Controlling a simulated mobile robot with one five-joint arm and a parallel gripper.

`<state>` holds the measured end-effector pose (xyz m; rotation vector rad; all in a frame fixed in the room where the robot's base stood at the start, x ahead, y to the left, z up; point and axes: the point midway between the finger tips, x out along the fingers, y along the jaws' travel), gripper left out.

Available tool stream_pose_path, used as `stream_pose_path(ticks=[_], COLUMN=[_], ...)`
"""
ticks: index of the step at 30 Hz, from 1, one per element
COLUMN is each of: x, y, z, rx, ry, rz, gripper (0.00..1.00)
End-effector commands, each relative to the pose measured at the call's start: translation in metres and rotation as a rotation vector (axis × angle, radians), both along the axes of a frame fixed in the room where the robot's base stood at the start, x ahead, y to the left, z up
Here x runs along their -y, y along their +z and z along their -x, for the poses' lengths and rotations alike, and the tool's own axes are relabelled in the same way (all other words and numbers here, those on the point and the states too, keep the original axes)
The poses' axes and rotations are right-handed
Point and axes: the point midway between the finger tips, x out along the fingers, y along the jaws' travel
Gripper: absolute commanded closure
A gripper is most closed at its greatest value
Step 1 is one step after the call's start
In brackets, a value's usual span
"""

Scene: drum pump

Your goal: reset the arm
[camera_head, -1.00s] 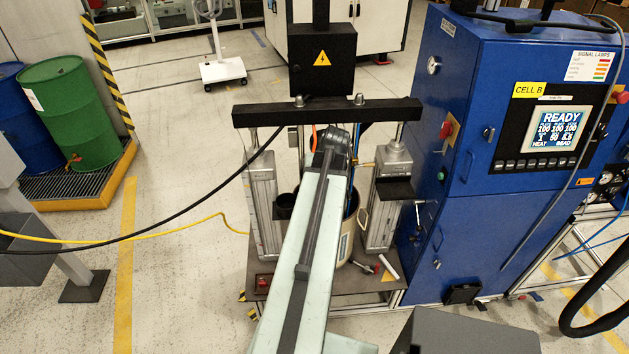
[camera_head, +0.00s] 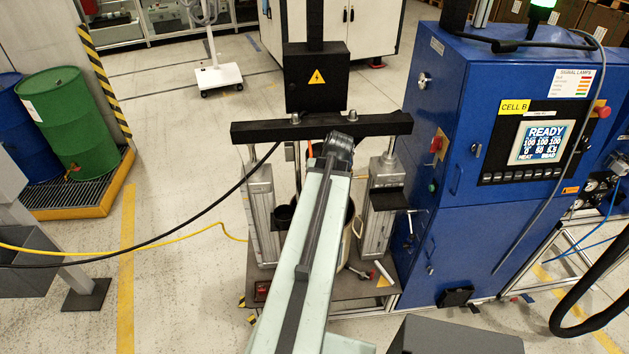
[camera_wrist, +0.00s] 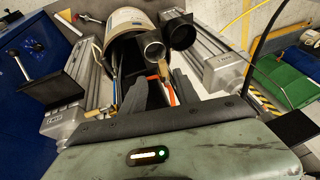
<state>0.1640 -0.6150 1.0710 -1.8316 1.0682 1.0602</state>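My pale green arm reaches from the bottom of the head view to the press frame, its dark joint (camera_head: 340,148) just in front of the black crossbeam (camera_head: 385,125). My gripper is hidden behind the arm there. In the wrist view my gripper (camera_wrist: 170,90) shows two dark fingers set apart. An orange-and-tan handled thing (camera_wrist: 168,88) shows in the gap between them; I cannot tell its depth, and no grip on it shows. A beige pail (camera_wrist: 127,35) lies beyond, with a dark open-ended cup (camera_wrist: 152,47) nearer.
Grey posts (camera_head: 262,215) stand on both sides of the arm. A blue cabinet (camera_head: 480,150) reading READY stands close right, with a lit green lamp (camera_head: 541,4). A black cable (camera_head: 150,243) and a yellow cable (camera_head: 120,246) cross at left. Open floor (camera_head: 180,290) lies left.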

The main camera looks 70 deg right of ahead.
Motion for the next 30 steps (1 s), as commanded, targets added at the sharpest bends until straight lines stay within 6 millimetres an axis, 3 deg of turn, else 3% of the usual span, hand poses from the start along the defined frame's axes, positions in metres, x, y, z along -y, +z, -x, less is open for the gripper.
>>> stream_pose_path(ticks=[1,15,18,20,23,24,26,30], x=[-0.002,-0.002,-0.005,-0.011,-0.032,-0.046,-0.071,-0.143], y=[0.009,0.007,0.005,0.002,-0.005,-0.009,-0.013,-0.024], z=[0.002,0.002,-0.011,-0.036,-0.105,-0.139,-0.187,-0.287], rx=[0.0,0.0,0.001,0.0,0.001,0.001,0.0,-0.013], ry=[0.0,0.001,0.022,0.063,0.18,0.237,0.325,0.529], rz=[0.0,0.0,0.0,0.0,0.0,0.0,0.001,0.002], gripper=[0.63,0.63,0.63,0.63,0.63,0.63,0.63,0.63])
